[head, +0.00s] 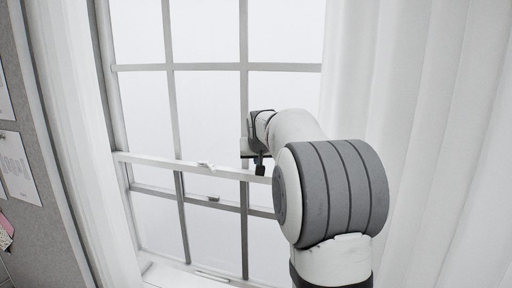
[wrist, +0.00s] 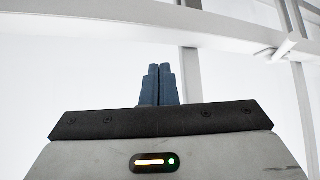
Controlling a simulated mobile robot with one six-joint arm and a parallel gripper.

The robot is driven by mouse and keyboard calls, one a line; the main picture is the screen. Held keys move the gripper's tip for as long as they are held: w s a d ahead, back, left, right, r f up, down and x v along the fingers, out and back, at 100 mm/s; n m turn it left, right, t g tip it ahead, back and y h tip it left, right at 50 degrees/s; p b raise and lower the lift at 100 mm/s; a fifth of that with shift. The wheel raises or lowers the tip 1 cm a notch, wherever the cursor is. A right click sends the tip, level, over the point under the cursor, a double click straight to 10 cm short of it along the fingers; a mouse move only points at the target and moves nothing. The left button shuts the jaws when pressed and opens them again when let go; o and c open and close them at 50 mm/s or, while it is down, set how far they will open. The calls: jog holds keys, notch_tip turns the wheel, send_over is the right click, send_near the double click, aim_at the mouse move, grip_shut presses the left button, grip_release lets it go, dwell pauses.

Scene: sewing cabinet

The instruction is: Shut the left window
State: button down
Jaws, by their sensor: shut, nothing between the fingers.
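The window (head: 208,66) is a white-framed sash window with several panes, in the middle of the head view. Its upper cross rail (head: 150,161) carries a small white latch (head: 206,164). A second rail (head: 155,191) runs lower and apart from it, with a small grey fitting (head: 213,198). My gripper (head: 260,168) is in front of the window by the right part of the upper rail; contact cannot be told. In the wrist view its blue-grey fingers (wrist: 158,84) are together and empty, below a white rail (wrist: 130,22) in the picture. The latch also shows there (wrist: 286,46), right of the fingers.
A white curtain (head: 425,80) hangs at the right, behind my arm. Another curtain (head: 85,130) hangs at the left, beside a grey board (head: 40,235) with pinned papers (head: 14,168). The white sill (head: 175,277) is at the bottom.

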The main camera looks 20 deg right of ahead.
aim_at(258, 198)
jog(key=shift+s+f, duration=0.1)
jog(key=shift+f, duration=0.8)
notch_tip(258, 198, down, 13)
jog(key=b, duration=0.9)
jog(key=shift+r+b, duration=0.1)
jog(key=shift+b, duration=0.25)
jog(key=shift+r, duration=0.25)
